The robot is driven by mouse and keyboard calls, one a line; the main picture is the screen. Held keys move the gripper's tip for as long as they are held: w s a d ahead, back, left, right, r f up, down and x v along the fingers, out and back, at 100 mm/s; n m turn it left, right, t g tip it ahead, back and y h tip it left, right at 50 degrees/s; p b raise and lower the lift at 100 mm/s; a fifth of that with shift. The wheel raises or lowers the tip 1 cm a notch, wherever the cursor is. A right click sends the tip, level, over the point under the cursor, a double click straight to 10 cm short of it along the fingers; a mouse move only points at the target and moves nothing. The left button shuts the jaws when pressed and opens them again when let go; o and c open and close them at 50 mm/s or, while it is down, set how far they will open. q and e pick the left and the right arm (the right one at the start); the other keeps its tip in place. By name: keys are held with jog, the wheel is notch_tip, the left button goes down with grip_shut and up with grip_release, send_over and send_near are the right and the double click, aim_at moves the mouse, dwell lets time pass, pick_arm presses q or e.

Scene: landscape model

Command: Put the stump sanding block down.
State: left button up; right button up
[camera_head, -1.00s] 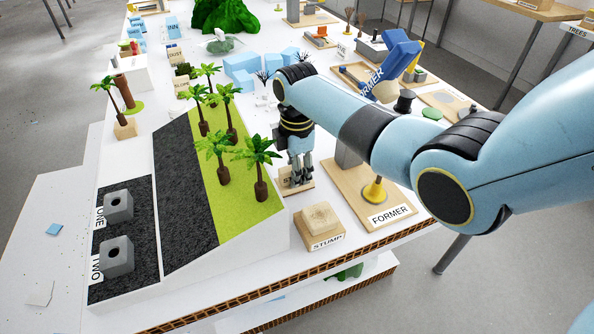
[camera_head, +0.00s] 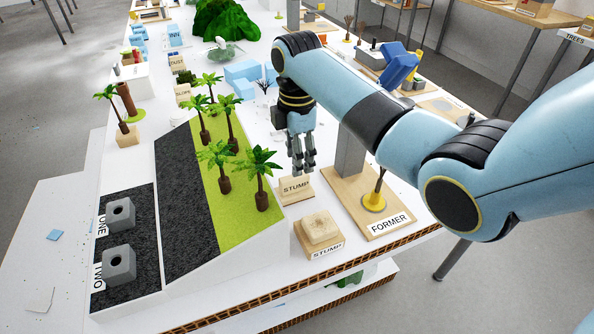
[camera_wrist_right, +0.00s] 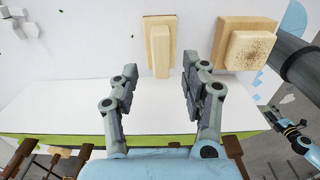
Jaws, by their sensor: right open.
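The stump sanding block (camera_head: 296,188) is a pale wooden piece with a STUMP label, resting on the white table beside the green slope. In the right wrist view the block (camera_wrist_right: 160,50) is a narrow raised bar on a wider board, just beyond the fingertips. My right gripper (camera_head: 302,168) points down just above it, open and seemingly apart from it. The gripper's spread fingers also show in the wrist view (camera_wrist_right: 158,88). My left gripper (camera_wrist_right: 273,117) is small at the right of the wrist view; its jaws are too small to read.
A second wooden piece labelled STUMP (camera_head: 319,232), with a speckled square top, sits nearer the table's front edge. The FORMER board (camera_head: 388,222), with a grey post, stands to the right. Several palm trees stand on the green slope (camera_head: 245,200).

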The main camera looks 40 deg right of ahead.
jog(key=shift+r, duration=2.3)
